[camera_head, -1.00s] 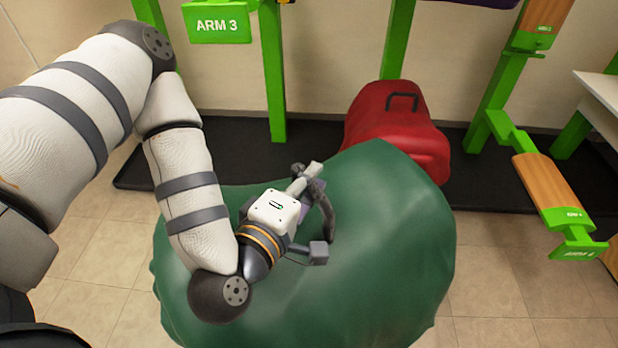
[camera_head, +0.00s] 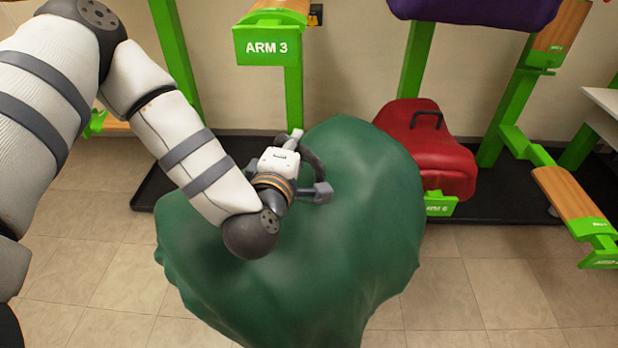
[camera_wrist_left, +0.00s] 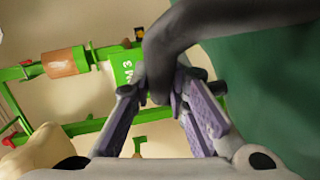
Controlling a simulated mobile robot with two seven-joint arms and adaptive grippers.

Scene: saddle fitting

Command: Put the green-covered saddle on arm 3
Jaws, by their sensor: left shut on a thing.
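The green-covered saddle (camera_head: 330,240) hangs in the air in the middle of the head view, its cover draped all round. My left gripper (camera_head: 308,160) is shut on the saddle's dark handle, which crosses between the fingers in the left wrist view (camera_wrist_left: 172,85). The green cover (camera_wrist_left: 270,80) fills the right of that view. Arm 3 (camera_head: 268,46), a green bracket with a labelled end plate and a wooden top, stands behind and above the saddle. Its label plate also shows sideways in the wrist view (camera_wrist_left: 128,68). Arm 3's visible top is bare. My right gripper is not in view.
A red-covered saddle (camera_head: 430,150) sits on arm 6 (camera_head: 440,205), behind the green one. A purple cover (camera_head: 480,10) is at the top right. An empty wooden-topped arm (camera_head: 570,195) juts out at the right. Green posts (camera_head: 175,60) stand on a black base.

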